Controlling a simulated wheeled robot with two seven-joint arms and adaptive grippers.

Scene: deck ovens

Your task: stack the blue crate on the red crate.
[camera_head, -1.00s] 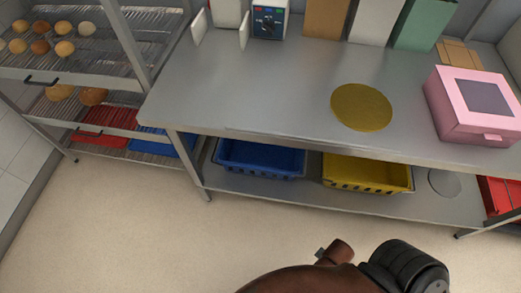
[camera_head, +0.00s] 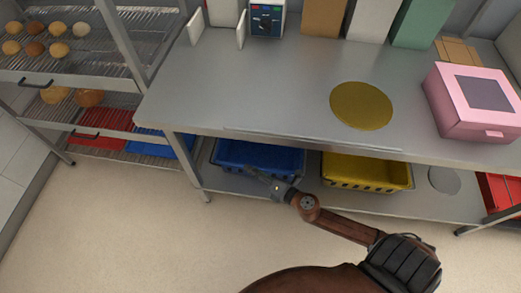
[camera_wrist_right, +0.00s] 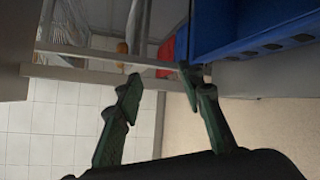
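The blue crate (camera_head: 262,157) stands on the lower shelf under the steel table, left of the yellow crate; part of it is hidden by the tabletop. It also fills the upper right of the right wrist view (camera_wrist_right: 265,38). A red crate (camera_head: 497,192) shows partly at the right edge, low down, cut off by the picture. My right gripper (camera_head: 262,178) is at the front of the blue crate, near its rim. In the right wrist view its green fingers (camera_wrist_right: 160,85) are apart with nothing between them. My left gripper is not in view.
The yellow crate (camera_head: 367,171) and a grey disc (camera_head: 444,180) are on the same lower shelf. A pink box (camera_head: 475,105) and a gold disc (camera_head: 361,105) lie on the tabletop (camera_head: 260,85). A bread rack (camera_head: 75,75) stands left. The floor in front is clear.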

